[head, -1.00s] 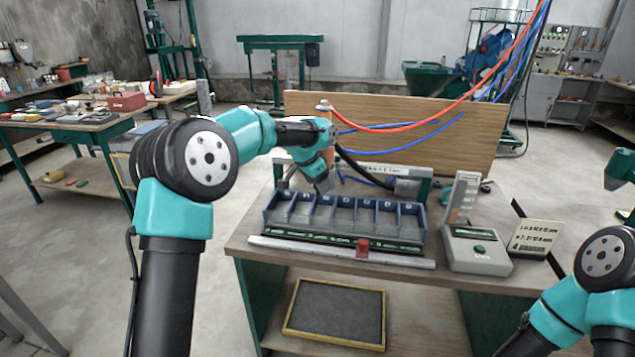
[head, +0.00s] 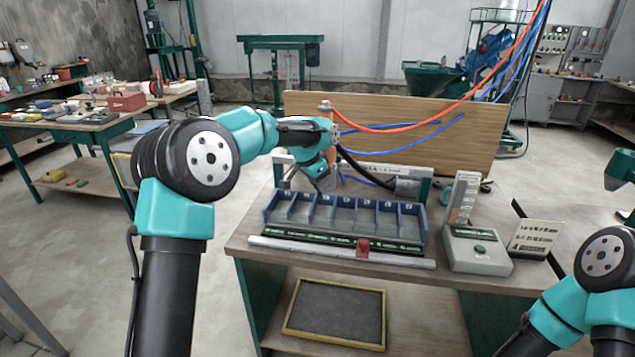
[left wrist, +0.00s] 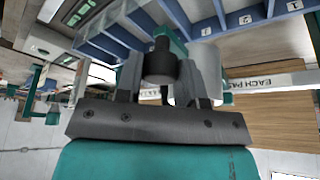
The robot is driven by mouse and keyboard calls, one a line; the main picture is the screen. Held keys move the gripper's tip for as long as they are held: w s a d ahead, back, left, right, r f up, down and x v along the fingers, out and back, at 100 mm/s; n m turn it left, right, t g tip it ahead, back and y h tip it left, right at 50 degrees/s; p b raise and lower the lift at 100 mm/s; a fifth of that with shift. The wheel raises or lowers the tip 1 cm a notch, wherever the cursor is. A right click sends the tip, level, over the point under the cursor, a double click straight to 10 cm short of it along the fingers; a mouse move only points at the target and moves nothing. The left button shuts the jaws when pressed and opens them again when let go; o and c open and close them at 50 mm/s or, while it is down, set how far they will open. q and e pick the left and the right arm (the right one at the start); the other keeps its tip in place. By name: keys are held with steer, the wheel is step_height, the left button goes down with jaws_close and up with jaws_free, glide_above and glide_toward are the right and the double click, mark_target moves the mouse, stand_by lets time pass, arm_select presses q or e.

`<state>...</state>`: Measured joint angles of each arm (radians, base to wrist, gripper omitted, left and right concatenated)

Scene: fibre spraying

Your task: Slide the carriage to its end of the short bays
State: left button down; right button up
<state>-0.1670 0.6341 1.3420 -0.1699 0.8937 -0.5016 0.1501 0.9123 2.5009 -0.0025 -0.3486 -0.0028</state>
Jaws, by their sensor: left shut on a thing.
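The bay tray (head: 345,232) is a row of blue-walled bays with numbered labels, lying along the bench; its bays also show at the top of the left wrist view (left wrist: 100,42). My left gripper (head: 325,184) is behind the tray, left of its middle, pointing down. In the left wrist view my left gripper (left wrist: 168,88) is shut around a part with a dark round knob (left wrist: 160,64) and teal behind it, which looks like the carriage. The carriage is mostly hidden by my gripper in the head view. My right gripper is not in view; only my right arm shows.
A grey device (head: 478,250) and a sign card (head: 536,238) stand to the right. A dark hose (head: 362,174) runs to a grey block (head: 407,187) behind the tray. A wooden panel (head: 440,150) stands at the back.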

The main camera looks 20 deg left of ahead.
arm_select(q)
steer(key=d, duration=0.7)
steer(key=shift+w, duration=0.3)
steer(key=shift+r, duration=0.1)
steer(key=c, duration=0.8)
jaws_free()
steer(key=shift+o, duration=0.2)
steer(key=v, duration=1.7)
steer(key=shift+s+a, duration=0.1)
